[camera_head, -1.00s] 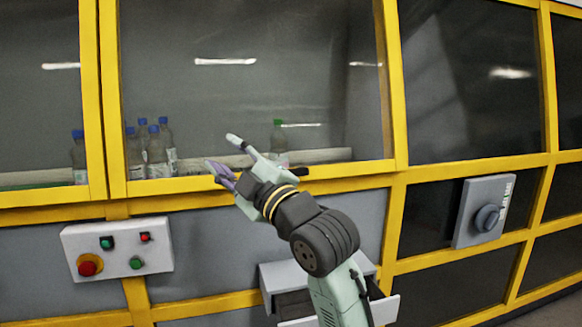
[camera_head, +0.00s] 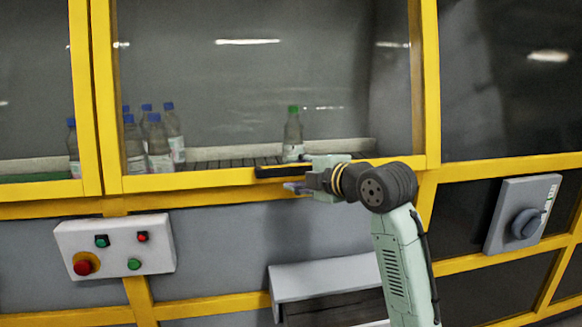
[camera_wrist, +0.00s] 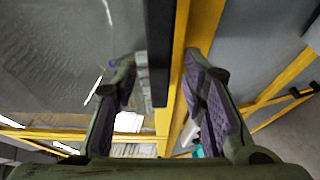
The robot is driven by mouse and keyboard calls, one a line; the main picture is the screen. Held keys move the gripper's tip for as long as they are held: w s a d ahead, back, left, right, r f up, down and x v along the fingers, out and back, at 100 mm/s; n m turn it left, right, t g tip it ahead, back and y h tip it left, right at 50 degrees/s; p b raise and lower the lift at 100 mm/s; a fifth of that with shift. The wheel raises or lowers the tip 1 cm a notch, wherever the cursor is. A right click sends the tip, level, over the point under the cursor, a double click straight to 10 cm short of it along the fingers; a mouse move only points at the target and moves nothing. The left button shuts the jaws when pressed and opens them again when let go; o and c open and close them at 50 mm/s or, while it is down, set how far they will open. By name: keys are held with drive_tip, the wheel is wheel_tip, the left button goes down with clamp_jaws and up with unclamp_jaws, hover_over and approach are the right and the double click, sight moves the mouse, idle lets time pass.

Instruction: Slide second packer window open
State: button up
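The middle packer window (camera_head: 110,80) is a large clear pane in a yellow frame, and it shows no visible gap at its edges. A black bar handle (camera_head: 275,172) lies along its lower frame rail. My gripper (camera_head: 297,173) is at the right part of this handle, one finger above it and one below. In the wrist view my gripper (camera_wrist: 160,70) is open, with the black handle (camera_wrist: 159,45) and the yellow rail between its fingers. I see free room beside the handle, and whether a finger touches it I cannot tell.
Several blue-capped bottles (camera_head: 160,150) and a green-capped bottle (camera_head: 293,138) stand behind the glass. A button panel (camera_head: 115,247) is below left, a rotary switch box (camera_head: 522,213) at right. A grey box (camera_head: 325,277) juts out below my gripper.

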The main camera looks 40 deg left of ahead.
drive_tip(key=shift+x, duration=1.45)
drive_tip(key=shift+c, duration=0.3)
clamp_jaws()
